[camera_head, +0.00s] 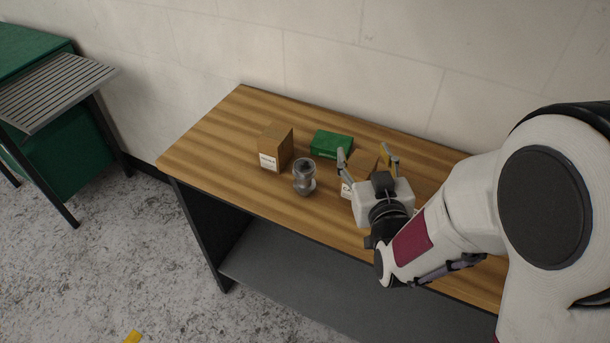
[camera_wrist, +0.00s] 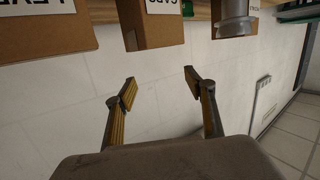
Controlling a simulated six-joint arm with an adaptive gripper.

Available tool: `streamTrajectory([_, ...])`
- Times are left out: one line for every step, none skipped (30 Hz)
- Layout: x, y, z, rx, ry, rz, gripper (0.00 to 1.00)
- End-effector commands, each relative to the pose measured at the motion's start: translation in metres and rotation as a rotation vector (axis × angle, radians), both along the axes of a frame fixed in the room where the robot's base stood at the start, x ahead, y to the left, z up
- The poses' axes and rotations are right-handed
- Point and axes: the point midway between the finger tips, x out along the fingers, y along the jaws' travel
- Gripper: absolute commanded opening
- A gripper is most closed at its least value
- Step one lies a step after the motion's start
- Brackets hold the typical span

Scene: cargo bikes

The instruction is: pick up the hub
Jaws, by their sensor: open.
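The hub (camera_head: 304,177) is a grey metal piece with a round, wider top and a flared base, standing upright on the wooden workbench. It also shows cut off at the top edge of the wrist view (camera_wrist: 235,18). My gripper (camera_head: 365,158) is to the right of the hub in the head view, apart from it, with fingers spread near a brown box that it partly hides. In the wrist view my gripper (camera_wrist: 160,84) is open, with nothing between its yellow-padded fingers but wall behind.
A brown labelled box (camera_head: 270,151) stands left of the hub, and a green box (camera_head: 331,144) lies behind it. Another brown box (camera_head: 362,168) is by my gripper. The wooden workbench (camera_head: 215,135) is clear at its left end. A wall runs behind.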

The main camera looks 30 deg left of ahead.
Motion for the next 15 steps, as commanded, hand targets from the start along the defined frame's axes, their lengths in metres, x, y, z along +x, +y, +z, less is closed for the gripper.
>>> streamTrajectory([-0.004, 0.009, -0.007, 0.005, -0.014, 0.016, 0.54])
streamTrajectory([-0.006, 0.014, -0.008, 0.011, -0.028, 0.023, 0.54])
streamTrajectory([-0.008, 0.020, -0.011, 0.018, -0.044, 0.034, 0.54])
streamTrajectory([-0.011, 0.024, -0.012, 0.023, -0.056, 0.041, 0.54])
streamTrajectory([-0.013, 0.028, -0.014, 0.029, -0.068, 0.050, 0.54])
streamTrajectory([-0.016, 0.034, -0.016, 0.036, -0.084, 0.060, 0.54])
streamTrajectory([-0.019, 0.037, -0.018, 0.042, -0.096, 0.067, 0.54])
streamTrajectory([-0.021, 0.041, -0.020, 0.047, -0.108, 0.074, 0.54])
streamTrajectory([-0.025, 0.046, -0.022, 0.056, -0.123, 0.084, 0.54])
streamTrajectory([-0.028, 0.049, -0.023, 0.060, -0.134, 0.091, 0.54])
streamTrajectory([-0.031, 0.052, -0.024, 0.066, -0.145, 0.097, 0.54])
streamTrajectory([-0.035, 0.056, -0.026, 0.073, -0.159, 0.106, 0.54])
streamTrajectory([-0.038, 0.059, -0.028, 0.079, -0.170, 0.113, 0.54])
streamTrajectory([-0.041, 0.062, -0.029, 0.084, -0.179, 0.119, 0.54])
streamTrajectory([-0.044, 0.065, -0.031, 0.091, -0.190, 0.127, 0.54])
